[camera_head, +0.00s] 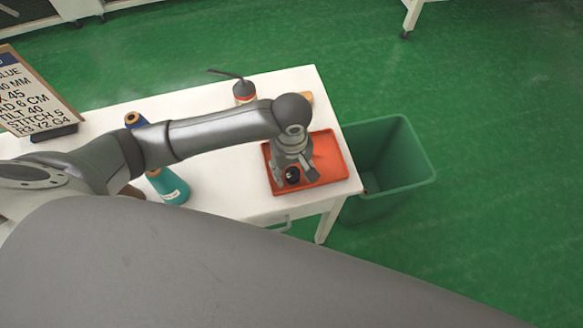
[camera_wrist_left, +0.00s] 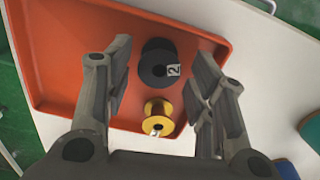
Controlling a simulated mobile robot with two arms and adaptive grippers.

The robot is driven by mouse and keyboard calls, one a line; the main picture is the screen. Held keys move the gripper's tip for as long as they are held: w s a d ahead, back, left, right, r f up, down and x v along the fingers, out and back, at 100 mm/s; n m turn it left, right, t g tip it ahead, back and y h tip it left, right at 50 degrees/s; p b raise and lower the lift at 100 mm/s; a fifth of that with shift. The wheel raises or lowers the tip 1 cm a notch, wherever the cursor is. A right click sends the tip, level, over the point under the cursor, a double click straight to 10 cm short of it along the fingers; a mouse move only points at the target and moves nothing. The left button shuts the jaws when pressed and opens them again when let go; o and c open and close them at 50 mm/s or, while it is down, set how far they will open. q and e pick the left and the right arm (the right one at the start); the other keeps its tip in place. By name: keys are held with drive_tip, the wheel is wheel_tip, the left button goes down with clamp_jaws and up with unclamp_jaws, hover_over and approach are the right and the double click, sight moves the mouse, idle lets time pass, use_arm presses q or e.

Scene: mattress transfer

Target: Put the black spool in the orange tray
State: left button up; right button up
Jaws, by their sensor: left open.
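The black spool (camera_wrist_left: 154,70) lies in the orange tray (camera_wrist_left: 60,60), between the fingers in the left wrist view, with a white label marked 2. It also shows as a small dark shape in the head view (camera_head: 292,176), in the tray (camera_head: 336,158). A small yellow spool (camera_wrist_left: 158,110) is beside it, nearer the gripper's palm. My left gripper (camera_head: 296,178) is over the tray; in the left wrist view its fingers (camera_wrist_left: 160,85) are apart, one on each side of the spools. Whether the fingers touch the black spool cannot be told. My right gripper is not in view.
The white table (camera_head: 225,190) also holds a teal cone (camera_head: 170,186), a blue cone (camera_head: 137,120) partly behind my arm, an oil can (camera_head: 243,91) and a sign board (camera_head: 35,95). A green bin (camera_head: 400,160) stands right of the table.

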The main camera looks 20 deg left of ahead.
use_arm(q)
wheel_tip(320, 180, up, 11)
drive_tip(key=b, duration=0.1)
drive_tip(key=shift+b, duration=0.4)
drive_tip(key=shift+r, duration=0.1)
